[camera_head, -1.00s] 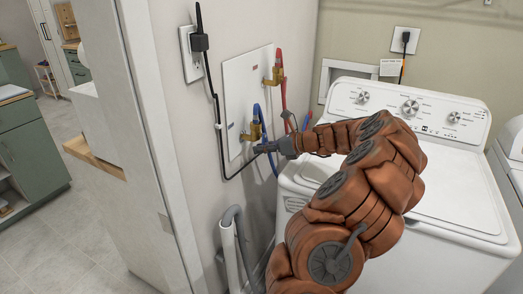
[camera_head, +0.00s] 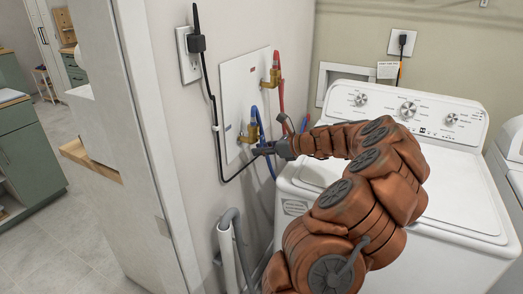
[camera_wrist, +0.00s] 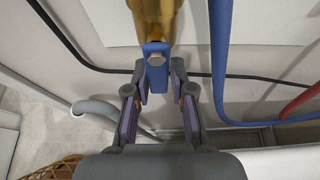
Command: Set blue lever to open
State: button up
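The blue lever (camera_wrist: 156,68) shows in the wrist view at the end of a brass valve (camera_wrist: 155,18), pointing down toward my gripper. My gripper (camera_wrist: 157,88) is open, with one finger on each side of the lever's lower part and a gap visible on both sides. In the head view my gripper (camera_head: 258,150) is at the wall panel, just below the brass valve (camera_head: 250,133) with the blue hose. The lever itself is hard to make out there.
A blue hose (camera_wrist: 219,60) hangs right of the valve. A black cable (camera_wrist: 85,60) runs behind it. A second brass valve (camera_head: 271,78) with a red hose sits higher on the panel (camera_head: 237,95). A white washer (camera_head: 410,175) stands to the right. A grey drain hose (camera_head: 228,222) is below.

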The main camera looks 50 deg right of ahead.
jog(key=o, duration=0.3)
jog(key=shift+s, duration=0.1)
jog(key=v, duration=1.2)
jog(key=shift+f, duration=0.1)
